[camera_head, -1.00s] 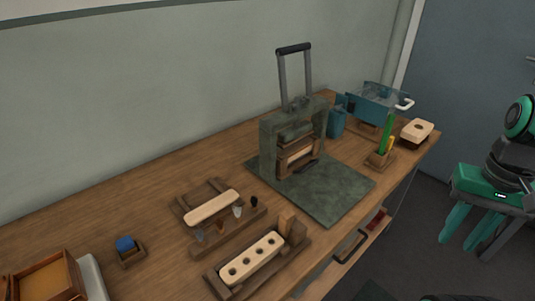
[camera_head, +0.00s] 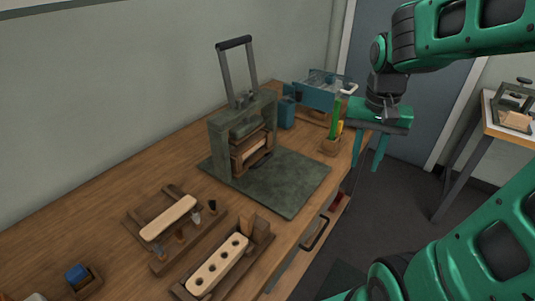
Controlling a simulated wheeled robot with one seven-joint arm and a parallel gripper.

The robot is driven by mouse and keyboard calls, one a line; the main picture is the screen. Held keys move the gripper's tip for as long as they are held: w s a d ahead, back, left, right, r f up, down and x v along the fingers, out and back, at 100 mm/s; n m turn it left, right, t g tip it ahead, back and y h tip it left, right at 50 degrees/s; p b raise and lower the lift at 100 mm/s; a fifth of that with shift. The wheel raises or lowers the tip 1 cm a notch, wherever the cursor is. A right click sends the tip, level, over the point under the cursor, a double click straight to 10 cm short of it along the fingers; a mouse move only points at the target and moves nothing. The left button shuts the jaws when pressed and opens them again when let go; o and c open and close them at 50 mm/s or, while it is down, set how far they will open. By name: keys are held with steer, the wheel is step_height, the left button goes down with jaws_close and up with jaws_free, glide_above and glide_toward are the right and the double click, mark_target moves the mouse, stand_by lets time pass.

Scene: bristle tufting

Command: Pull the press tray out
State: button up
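The green press (camera_head: 217,146) stands upright on a dark green mat (camera_head: 292,183) at the middle of the bench. Its black-gripped lever (camera_head: 235,42) points up. The press tray (camera_head: 250,147), a wooden piece with a pale block in it, sits inside the press opening; its inner part is hidden by the frame. My gripper (camera_head: 367,160) is at the right, past the bench's front edge, with its two green fingers pointing down. The fingers are apart with nothing between them. It is clear of the press and the tray.
A wooden fixture with a holed pale block (camera_head: 217,268) and a rack with a pale block (camera_head: 168,218) lie at the front left. A holder with green sticks (camera_head: 333,130) and a blue device (camera_head: 313,98) stand at the back right. A drawer handle (camera_head: 316,233) juts from the front.

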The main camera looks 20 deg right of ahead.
steer(key=w+a+f+m, duration=0.1)
steer(key=w+a, duration=0.2)
steer(key=w, duration=0.3)
steer(key=w+a, duration=0.3)
steer(key=w, duration=0.4)
steer(key=m+t+y, duration=0.1)
steer(key=m+y, duration=0.1)
glide_toward(267, 159)
steer(key=f, duration=0.2)
steer(key=a+f, duration=0.1)
steer(key=f, duration=0.1)
steer(key=w+f, duration=0.1)
steer(key=f, duration=0.2)
steer(key=shift+w+a+f, duration=0.1)
steer(key=shift+a+f, duration=0.05)
steer(key=shift+a, duration=0.1)
jaws_close()
steer(key=shift+d, duration=0.1)
